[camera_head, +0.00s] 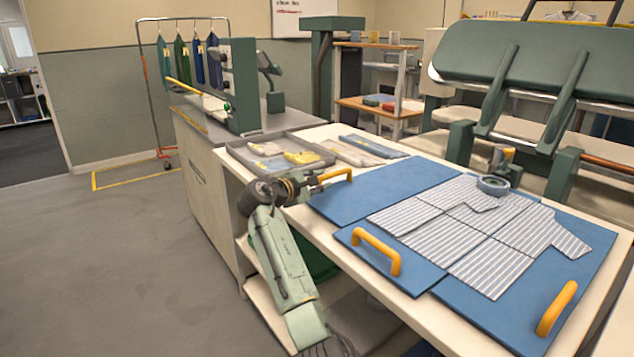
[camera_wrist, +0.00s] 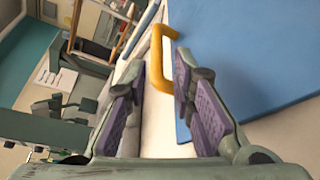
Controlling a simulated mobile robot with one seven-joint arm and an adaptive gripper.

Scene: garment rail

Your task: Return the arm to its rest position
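My gripper (camera_head: 308,187) is at the near-left edge of the worktable, beside the yellow handle (camera_head: 338,177) of a blue board (camera_head: 385,189). In the wrist view my gripper (camera_wrist: 159,72) has its two purple-padded fingers apart. The yellow handle (camera_wrist: 158,58) shows between and just beyond the fingertips, with white tabletop visible between it and the left finger. Nothing is held. My arm reaches up from the lower middle of the head view to the table edge.
The white worktable (camera_head: 500,346) carries blue boards with striped cloth pieces (camera_head: 440,240), more yellow handles (camera_head: 376,250) and a grey tray (camera_head: 236,152). A green press (camera_head: 510,60) stands behind. A garment rail (camera_head: 150,70) is at the back left. The left floor is clear.

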